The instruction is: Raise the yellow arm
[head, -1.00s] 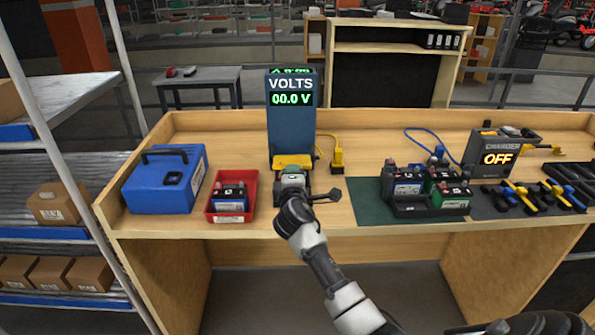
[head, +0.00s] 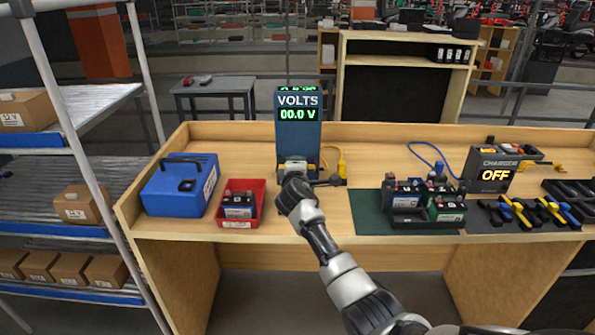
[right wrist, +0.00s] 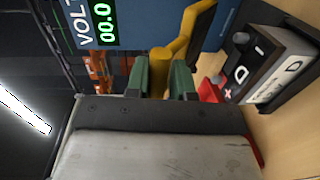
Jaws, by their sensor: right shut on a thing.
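The yellow arm (right wrist: 176,50) is on the front of the blue voltage tester (head: 298,145), whose display reads 00.0 V. My right gripper (right wrist: 160,80) is shut on the yellow arm, with its green fingertips on either side of it. In the head view my right gripper (head: 294,172) is in front of the tester and hides the yellow arm. My left gripper is not in view.
A blue case (head: 180,187) and a red bin (head: 258,209) with a battery stand left of the tester. A yellow plug (head: 341,165) stands to its right. Several batteries in a black tray (head: 425,221) and a charger reading OFF (head: 490,171) are farther right.

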